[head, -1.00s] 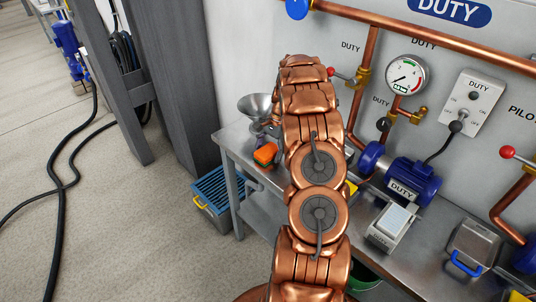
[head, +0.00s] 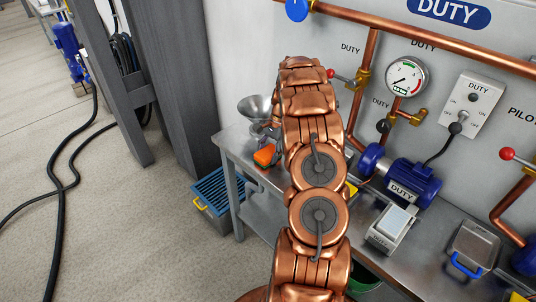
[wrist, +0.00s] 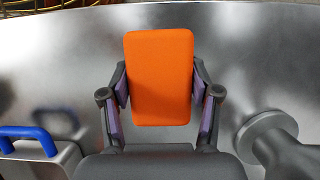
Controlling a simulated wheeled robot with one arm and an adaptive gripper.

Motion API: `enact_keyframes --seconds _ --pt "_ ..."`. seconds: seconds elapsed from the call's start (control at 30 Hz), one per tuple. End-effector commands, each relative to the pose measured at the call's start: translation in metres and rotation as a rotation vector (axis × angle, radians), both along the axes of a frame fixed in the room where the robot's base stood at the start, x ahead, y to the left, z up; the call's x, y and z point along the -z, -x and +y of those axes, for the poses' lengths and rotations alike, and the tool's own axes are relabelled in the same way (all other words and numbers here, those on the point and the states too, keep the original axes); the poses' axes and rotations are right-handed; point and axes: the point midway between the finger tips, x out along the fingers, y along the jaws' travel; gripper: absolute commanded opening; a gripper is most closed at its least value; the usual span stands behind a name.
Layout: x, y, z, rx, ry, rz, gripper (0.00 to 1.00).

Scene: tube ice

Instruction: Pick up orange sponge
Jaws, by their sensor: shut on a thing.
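The orange sponge (head: 264,155) is at the left end of the metal table in the head view, just left of my copper arm. In the wrist view the sponge (wrist: 160,70) is a rounded orange block standing out between the two fingers. My gripper (wrist: 160,88) is shut on it, with a purple-padded finger against each side. In the head view most of my gripper is hidden behind the arm. I cannot tell whether the sponge touches the tabletop.
A metal funnel (head: 254,107) stands behind the sponge. A blue-handled metal box (wrist: 40,150) is at lower left in the wrist view, and a grey round-ended object (wrist: 266,130) at right. A blue crate (head: 215,190) is on the floor. A blue motor (head: 405,180) stands on the table.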

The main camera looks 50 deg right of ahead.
Motion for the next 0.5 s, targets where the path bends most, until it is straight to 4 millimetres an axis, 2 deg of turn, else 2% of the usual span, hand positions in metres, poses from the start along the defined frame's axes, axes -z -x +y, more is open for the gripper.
enact_keyframes --seconds 0.23,0.5 --pt "-0.008 -0.001 -0.001 0.000 0.003 -0.003 0.35" --pt "-0.037 -0.001 0.000 -0.001 0.004 -0.003 0.35"
